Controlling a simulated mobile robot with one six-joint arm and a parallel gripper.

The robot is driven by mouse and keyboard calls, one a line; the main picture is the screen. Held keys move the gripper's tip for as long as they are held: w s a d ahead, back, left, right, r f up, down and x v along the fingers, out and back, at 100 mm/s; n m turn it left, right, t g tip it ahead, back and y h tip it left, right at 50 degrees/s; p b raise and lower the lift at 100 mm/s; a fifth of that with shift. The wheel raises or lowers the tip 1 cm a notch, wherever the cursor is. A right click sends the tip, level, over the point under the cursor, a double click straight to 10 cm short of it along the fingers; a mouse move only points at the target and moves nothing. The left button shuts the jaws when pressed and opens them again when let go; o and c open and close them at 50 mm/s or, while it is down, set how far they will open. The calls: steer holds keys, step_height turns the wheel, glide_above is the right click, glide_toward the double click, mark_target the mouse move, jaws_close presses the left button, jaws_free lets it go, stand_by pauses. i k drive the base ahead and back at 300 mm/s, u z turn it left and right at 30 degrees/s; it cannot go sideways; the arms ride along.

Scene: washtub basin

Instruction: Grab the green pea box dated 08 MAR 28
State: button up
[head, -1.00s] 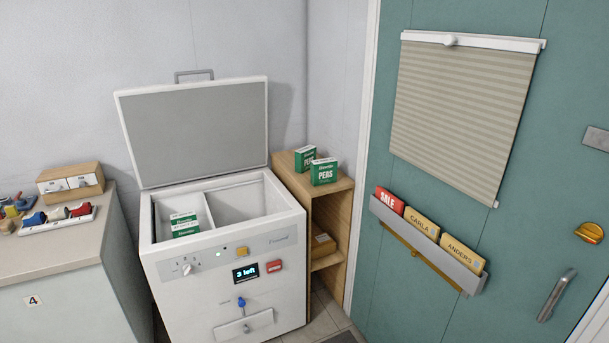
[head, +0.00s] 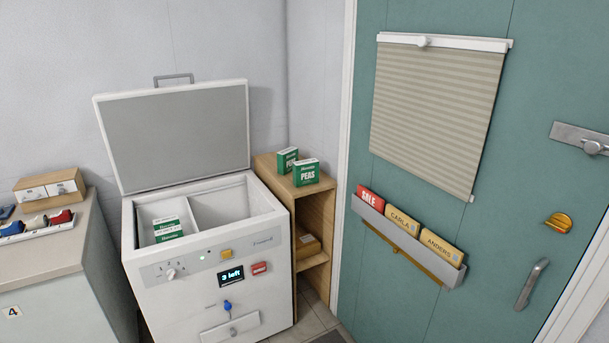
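Two green boxes stand on top of the wooden shelf unit (head: 313,216). The front green pea box (head: 306,173) shows the word PEAS on its face. The rear green box (head: 287,160) stands behind it to the left, partly covered. More green boxes (head: 168,232) lie in the left compartment of the open white chest freezer (head: 205,290). I cannot read a date on any box. My gripper is not in view.
The freezer lid (head: 175,136) stands raised, and its display reads 3 left. A grey counter (head: 50,250) is at the left. A teal door (head: 400,265) with a card rack (head: 400,238) is at the right. A brown box (head: 307,243) sits on the lower shelf.

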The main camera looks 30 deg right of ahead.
mark_target(306, 173)
steer(key=z, duration=0.05)
steer(key=i, duration=1)
steer(key=u, duration=0.05)
